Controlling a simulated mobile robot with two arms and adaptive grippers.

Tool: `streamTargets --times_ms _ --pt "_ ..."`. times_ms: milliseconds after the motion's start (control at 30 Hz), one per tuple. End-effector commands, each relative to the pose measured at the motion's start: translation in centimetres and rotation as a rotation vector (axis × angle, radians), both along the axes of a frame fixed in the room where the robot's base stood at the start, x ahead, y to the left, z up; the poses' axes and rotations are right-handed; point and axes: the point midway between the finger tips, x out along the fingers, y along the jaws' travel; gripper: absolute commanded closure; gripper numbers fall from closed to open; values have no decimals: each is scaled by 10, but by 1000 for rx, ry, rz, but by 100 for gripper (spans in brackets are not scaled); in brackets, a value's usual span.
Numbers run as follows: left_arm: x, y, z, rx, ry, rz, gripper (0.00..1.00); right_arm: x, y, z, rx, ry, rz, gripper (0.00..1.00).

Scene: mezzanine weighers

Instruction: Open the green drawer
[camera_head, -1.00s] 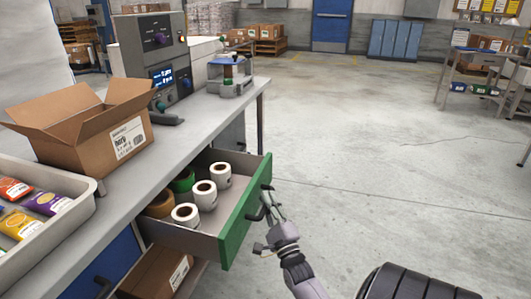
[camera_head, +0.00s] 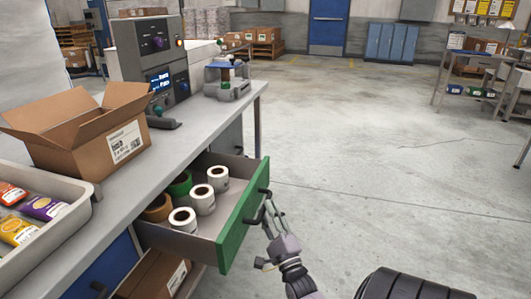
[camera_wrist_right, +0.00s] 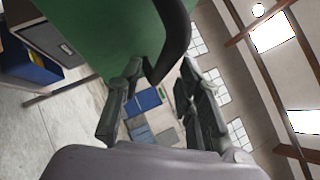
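The green drawer (camera_head: 243,226) under the grey workbench is pulled well out. Its green front faces right, with a black handle (camera_head: 266,191) on it. White rolls (camera_head: 203,199), a green roll and a brown roll lie inside. My right gripper (camera_head: 273,211) is beside the handle, in front of the drawer front. In the right wrist view, its two fingers (camera_wrist_right: 160,85) are spread apart, with the black handle (camera_wrist_right: 173,35) at their tips and the green front behind. I cannot tell whether a finger touches the handle. My left gripper is not in view.
On the bench (camera_head: 200,125) stand an open cardboard box (camera_head: 75,140), a tray of colourful packets (camera_head: 75,215) and a grey control unit (camera_head: 150,60). A blue drawer front (camera_head: 105,270) and a lower carton (camera_head: 150,275) are nearby.

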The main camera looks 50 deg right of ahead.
Motion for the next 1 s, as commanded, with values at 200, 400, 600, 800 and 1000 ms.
streamTargets --times_ms 200,400,600,800,1000 --pt "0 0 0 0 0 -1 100 -40 21 -21 3 6 1 67" --pt "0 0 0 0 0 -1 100 -67 35 -33 2 3 0 67" --pt "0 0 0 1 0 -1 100 -76 40 -37 0 1 0 67" --pt "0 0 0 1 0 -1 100 -77 40 -37 0 1 0 67" --pt "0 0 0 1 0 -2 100 -76 40 -37 1 1 0 67"
